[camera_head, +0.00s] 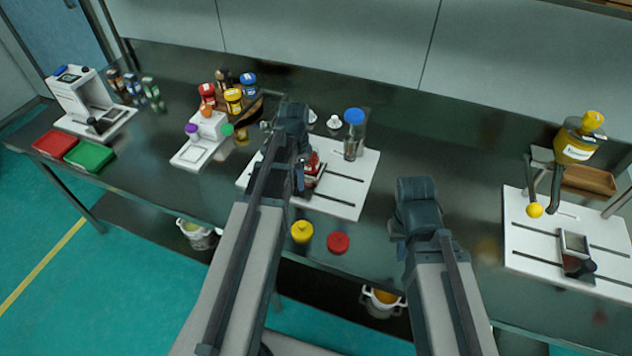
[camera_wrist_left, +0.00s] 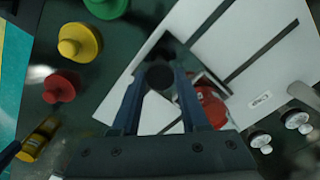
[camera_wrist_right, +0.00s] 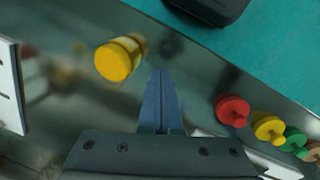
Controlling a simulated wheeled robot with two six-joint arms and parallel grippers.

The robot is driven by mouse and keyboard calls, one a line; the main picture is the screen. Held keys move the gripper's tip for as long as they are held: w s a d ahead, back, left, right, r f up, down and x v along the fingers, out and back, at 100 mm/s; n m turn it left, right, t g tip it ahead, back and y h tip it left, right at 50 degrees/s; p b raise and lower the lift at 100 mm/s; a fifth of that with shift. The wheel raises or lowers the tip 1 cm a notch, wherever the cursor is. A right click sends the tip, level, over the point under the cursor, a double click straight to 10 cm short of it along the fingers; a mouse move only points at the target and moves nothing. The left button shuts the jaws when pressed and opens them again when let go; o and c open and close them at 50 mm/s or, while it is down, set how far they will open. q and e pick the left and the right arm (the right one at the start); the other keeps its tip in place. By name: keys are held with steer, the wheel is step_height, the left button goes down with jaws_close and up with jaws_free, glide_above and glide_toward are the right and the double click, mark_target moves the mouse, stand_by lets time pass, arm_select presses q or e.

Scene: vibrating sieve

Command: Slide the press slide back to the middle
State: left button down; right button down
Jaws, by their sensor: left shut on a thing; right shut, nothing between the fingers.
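The press slide (camera_wrist_left: 212,80) shows in the left wrist view as a grey frame with a red thing (camera_wrist_left: 210,106) at it, on a white slotted base (camera_head: 346,190). My left gripper (camera_wrist_left: 160,98) is shut on the slide's dark round knob (camera_wrist_left: 160,75). In the head view my left gripper (camera_head: 300,180) is over the left part of this base and hides most of the slide. The red thing (camera_head: 314,163) shows just right of the fingers. My right gripper (camera_wrist_right: 160,100) is shut and empty over the dark table, right of the base in the head view (camera_head: 416,200).
A clear jar with a blue lid (camera_head: 354,118) stands at the base's back. Yellow (camera_head: 302,232) and red (camera_head: 338,242) knobbed pieces lie in front. Another slotted base (camera_head: 530,262) with a yellow hopper (camera_head: 574,150) stands right. A white device (camera_head: 202,135) stands left.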

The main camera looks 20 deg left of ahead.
arm_select(q)
steer(key=shift+a, duration=0.3)
steer(key=shift+c, duration=2.1)
jaws_free()
step_height(320, 180, up, 14)
steer(key=p, duration=1.3)
steer(key=shift+p, duration=0.4)
arm_select(e)
step_height(320, 180, up, 14)
arm_select(q)
steer(key=shift+f, duration=0.15)
arm_select(e)
steer(key=shift+f, duration=0.15)
